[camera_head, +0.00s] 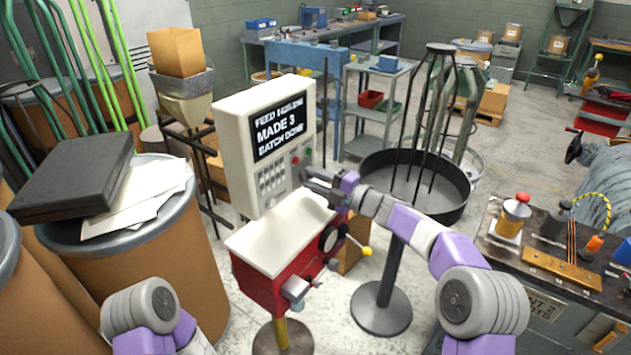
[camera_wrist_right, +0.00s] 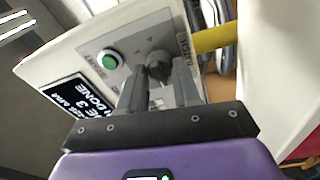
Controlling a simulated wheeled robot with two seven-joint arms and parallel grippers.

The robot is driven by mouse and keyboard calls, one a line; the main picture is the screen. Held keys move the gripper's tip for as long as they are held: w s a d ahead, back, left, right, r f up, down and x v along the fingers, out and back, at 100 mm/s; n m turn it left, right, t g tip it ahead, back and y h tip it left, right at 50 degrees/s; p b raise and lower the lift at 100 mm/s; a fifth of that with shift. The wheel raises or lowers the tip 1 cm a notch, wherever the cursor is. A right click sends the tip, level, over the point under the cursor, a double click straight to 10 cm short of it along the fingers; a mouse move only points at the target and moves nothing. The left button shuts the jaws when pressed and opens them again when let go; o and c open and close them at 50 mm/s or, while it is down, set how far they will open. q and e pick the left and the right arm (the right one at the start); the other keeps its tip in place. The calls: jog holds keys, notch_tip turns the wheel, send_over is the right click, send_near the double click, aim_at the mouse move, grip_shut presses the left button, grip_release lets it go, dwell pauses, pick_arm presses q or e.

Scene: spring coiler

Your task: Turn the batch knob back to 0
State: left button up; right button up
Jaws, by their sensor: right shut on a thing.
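The white control box (camera_head: 236,128) stands on a red and white machine, its screen (camera_head: 280,130) reading "MADE 3" and "BATCH DONE". My right gripper (camera_head: 308,178) reaches the lower right of its panel. In the right wrist view my right gripper (camera_wrist_right: 158,80) is shut on the dark round batch knob (camera_wrist_right: 158,66), one finger on each side, beside a label that seems to read "BATCH". The knob's exact setting is too small to read. My left arm shows at the bottom left, but its gripper does not.
A green button (camera_wrist_right: 110,60) sits close beside the knob, and a red one (camera_head: 295,160) is on the panel. The machine's red body (camera_head: 262,285) with handles is below. A black-rimmed round bin (camera_head: 400,205) stands behind my right arm. A workbench (camera_head: 560,265) is at right.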

dwell(0.3)
jog(key=o, duration=1.1)
jog(key=shift+c, duration=0.2)
jog(key=p+v, duration=0.1)
jog(key=v, duration=0.6)
jog(key=shift+s+d, duration=0.15)
jog(key=shift+d, duration=0.1)
